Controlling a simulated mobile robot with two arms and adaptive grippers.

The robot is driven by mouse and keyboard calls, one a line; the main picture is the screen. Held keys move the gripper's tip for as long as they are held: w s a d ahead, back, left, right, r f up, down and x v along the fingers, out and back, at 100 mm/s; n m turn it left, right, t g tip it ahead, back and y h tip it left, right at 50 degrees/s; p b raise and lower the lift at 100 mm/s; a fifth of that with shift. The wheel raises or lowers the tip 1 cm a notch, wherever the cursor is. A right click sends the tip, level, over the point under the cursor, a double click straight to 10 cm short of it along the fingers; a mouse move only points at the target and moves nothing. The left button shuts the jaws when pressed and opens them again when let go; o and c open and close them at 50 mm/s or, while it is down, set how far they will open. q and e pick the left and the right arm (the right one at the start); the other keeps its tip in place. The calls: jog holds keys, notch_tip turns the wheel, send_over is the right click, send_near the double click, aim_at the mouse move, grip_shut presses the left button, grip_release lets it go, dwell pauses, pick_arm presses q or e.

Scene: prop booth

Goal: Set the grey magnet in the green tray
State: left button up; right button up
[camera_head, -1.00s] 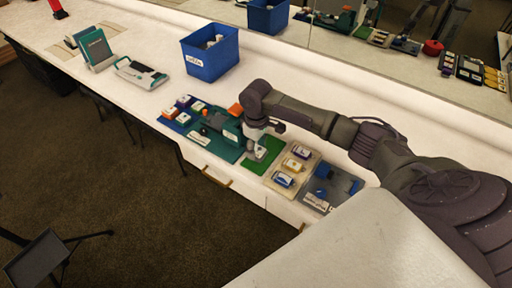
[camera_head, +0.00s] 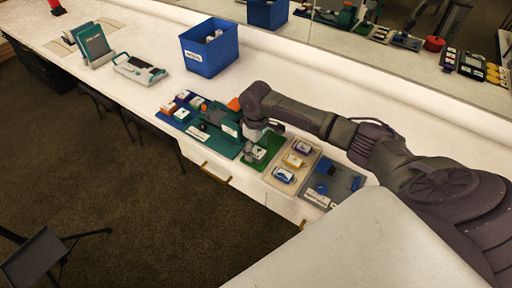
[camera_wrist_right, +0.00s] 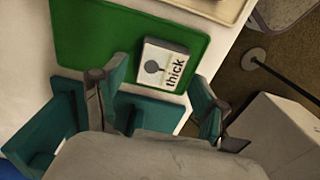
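The green tray (camera_head: 271,150) lies on the white counter, between the teal board and the beige tray. The grey magnet (camera_wrist_right: 162,66), a white block with a grey dot and the word "thick", lies flat on the green tray near one edge in the right wrist view. It also shows small in the head view (camera_head: 259,153). My right gripper (camera_wrist_right: 155,98) is open, with its two fingers spread wide and apart from the magnet. In the head view the right gripper (camera_head: 249,150) is low beside the magnet, on its left. My left gripper is not in view.
The teal board (camera_head: 224,145) carries a green device and adjoins a blue tray (camera_head: 170,118) of coloured blocks. Right of the green tray are a beige tray (camera_head: 275,183) with purple, yellow and blue blocks and a grey tray (camera_head: 345,182). A blue bin (camera_head: 232,50) stands behind.

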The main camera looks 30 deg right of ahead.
notch_tip(320, 180, up, 12)
dwell(0.8)
